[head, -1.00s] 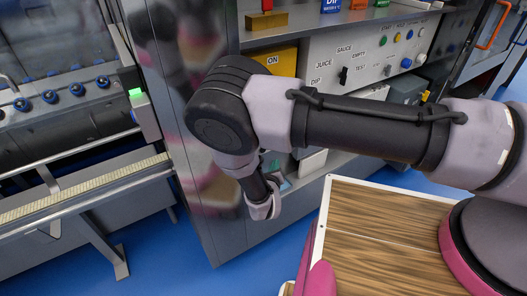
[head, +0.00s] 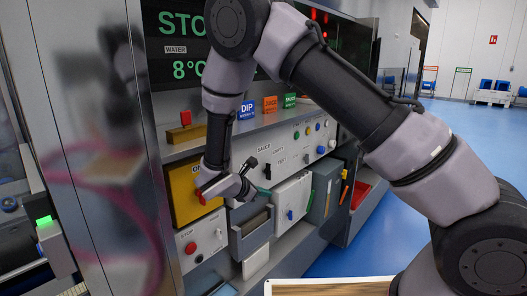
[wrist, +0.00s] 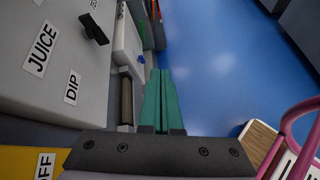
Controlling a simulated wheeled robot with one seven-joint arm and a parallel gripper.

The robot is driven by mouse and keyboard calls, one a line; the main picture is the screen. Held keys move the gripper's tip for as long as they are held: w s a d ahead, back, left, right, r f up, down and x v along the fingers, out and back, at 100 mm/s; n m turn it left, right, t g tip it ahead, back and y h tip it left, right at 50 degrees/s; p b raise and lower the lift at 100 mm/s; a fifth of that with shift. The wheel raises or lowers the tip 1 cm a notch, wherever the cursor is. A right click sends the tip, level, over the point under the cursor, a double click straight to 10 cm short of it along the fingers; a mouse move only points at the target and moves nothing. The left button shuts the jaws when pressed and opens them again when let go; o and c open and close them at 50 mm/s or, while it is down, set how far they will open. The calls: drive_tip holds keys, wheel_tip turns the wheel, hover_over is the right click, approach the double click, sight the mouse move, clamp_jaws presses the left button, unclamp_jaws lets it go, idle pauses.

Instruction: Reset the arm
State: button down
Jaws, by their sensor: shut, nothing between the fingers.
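My gripper (head: 262,191) is in front of the machine's control panel in the head view, beside the yellow switch box (head: 184,182). In the wrist view its two green fingers (wrist: 161,100) lie together with nothing between them. My arm is bent, reaching up from the lower right, over the top of the head view and down to the gripper. The fingers appear apart from the panel face.
The grey panel (wrist: 62,60) with its black selector knob (wrist: 94,28) is left of the fingers. Below are a STOP box (head: 203,240) and a grey bin (head: 250,234). A wooden-topped tray (head: 330,288) is at the bottom. Blue floor (head: 440,128) is open at right.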

drive_tip(key=s+d+r+m+g+y, duration=0.2)
drive_tip(key=s+d+r+m+g, duration=0.1)
drive_tip(key=d+r+m, duration=0.6)
drive_tip(key=s+d+r+m+g+y, duration=0.2)
drive_tip(key=s+d+r+m+g, duration=0.15)
drive_tip(key=d+r+m, duration=0.55)
drive_tip(key=s+d+r+m+t+y, duration=0.2)
drive_tip(key=s+d+r+m+y, duration=0.1)
drive_tip(key=s+r+m, duration=0.2)
drive_tip(key=s+d+r+m+t+y, duration=0.2)
drive_tip(key=s+r+m, duration=0.3)
drive_tip(key=s+r, duration=0.4)
wheel_tip(320, 180, up, 2)
drive_tip(key=shift+s+d+r+m+t+y, duration=0.1)
drive_tip(key=shift+s+d+m+t+y, duration=0.25)
drive_tip(key=shift+d, duration=0.45)
drive_tip(key=shift+w, duration=0.15)
